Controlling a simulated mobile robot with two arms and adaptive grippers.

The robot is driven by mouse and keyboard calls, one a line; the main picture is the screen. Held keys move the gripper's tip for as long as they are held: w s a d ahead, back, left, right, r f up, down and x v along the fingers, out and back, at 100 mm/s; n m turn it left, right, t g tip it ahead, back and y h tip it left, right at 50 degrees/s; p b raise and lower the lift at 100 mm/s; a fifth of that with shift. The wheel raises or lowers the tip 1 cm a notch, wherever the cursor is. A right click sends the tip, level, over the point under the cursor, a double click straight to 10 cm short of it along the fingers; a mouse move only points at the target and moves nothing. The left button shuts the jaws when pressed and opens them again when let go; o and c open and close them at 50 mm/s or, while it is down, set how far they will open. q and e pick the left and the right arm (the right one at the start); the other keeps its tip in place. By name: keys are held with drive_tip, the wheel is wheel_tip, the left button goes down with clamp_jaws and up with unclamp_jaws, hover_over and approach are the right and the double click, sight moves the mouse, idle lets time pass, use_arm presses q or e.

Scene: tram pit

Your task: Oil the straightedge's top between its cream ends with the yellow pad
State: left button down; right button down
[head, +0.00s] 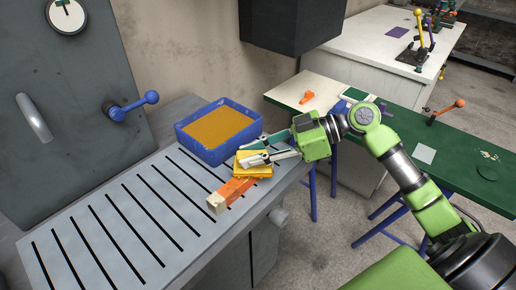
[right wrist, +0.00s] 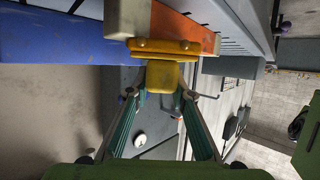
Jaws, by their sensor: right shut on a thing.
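The straightedge (head: 236,190) is an orange bar lying on the grey slotted table. Its near cream end (head: 216,203) shows in the head view; the far end is hidden behind the pad and gripper. My right gripper (head: 260,156) is shut on the yellow pad (head: 254,171), at the far part of the straightedge. In the right wrist view, the pad (right wrist: 161,74) overlaps the orange part (right wrist: 184,30), close to a cream end (right wrist: 128,18). I cannot tell whether the pad touches the top. My left gripper is not in view.
A blue tray (head: 187,139) with an amber filling (head: 219,125) stands just behind the pad. The slotted table (head: 110,232) is clear at the left. A grey machine face with a blue-knobbed lever (head: 133,105) rises behind. A green-topped bench (head: 395,126) stands at the right.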

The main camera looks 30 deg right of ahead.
drive_tip(key=shift+s+a+r+p, duration=0.1)
drive_tip(key=shift+s+a+p, duration=0.25)
drive_tip(key=shift+a, duration=0.7)
drive_tip(key=shift+s+a+f+p, duration=0.15)
drive_tip(key=shift+s+a, duration=0.25)
drive_tip(key=shift+a, duration=0.7)
drive_tip(key=shift+s+a+r+p, duration=0.15)
drive_tip(key=shift+s+a+p, duration=0.25)
drive_tip(key=shift+a, duration=0.65)
drive_tip(key=shift+s+a+p, duration=0.2)
drive_tip(key=shift+s+a, duration=0.15)
drive_tip(key=shift+a, duration=0.55)
drive_tip(key=shift+s+a+p, duration=0.15)
drive_tip(key=shift+s+a, duration=0.15)
drive_tip(key=shift+a, duration=0.55)
drive_tip(key=shift+r+p, duration=2.35)
drive_tip(key=shift+r, duration=0.55)
drive_tip(key=shift+r, duration=0.1)
drive_tip(key=shift+r+p, duration=1.05)
drive_tip(key=shift+r, duration=0.35)
